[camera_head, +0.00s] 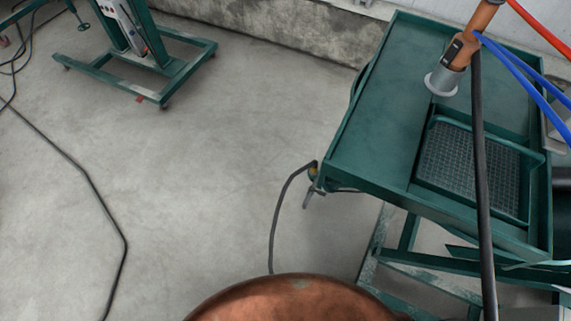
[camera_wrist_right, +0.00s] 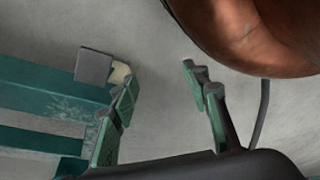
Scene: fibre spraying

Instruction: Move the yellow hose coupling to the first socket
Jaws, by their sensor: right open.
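A small yellowish fitting (camera_head: 313,173) shows at the near left corner of the green table, where a dark hose end meets the table edge. It may be the yellow hose coupling, but it is too small to be sure. I cannot pick out the first socket. My right gripper (camera_wrist_right: 160,85) is open in the right wrist view, with its green-padded fingers well apart and only grey floor between them. A pale cream piece beside a grey block (camera_wrist_right: 94,66) shows behind the left finger, and I cannot tell what it is. Neither gripper shows in the head view.
The green table (camera_head: 384,110) has a recessed mesh tray and a brown spray head (camera_head: 459,50) above it, with blue hoses (camera_head: 525,73) and a red hose. A coppery rounded body (camera_head: 293,301) fills the bottom middle. A green wheeled stand (camera_head: 140,75) is at upper left. Floor between is open, crossed by a cable.

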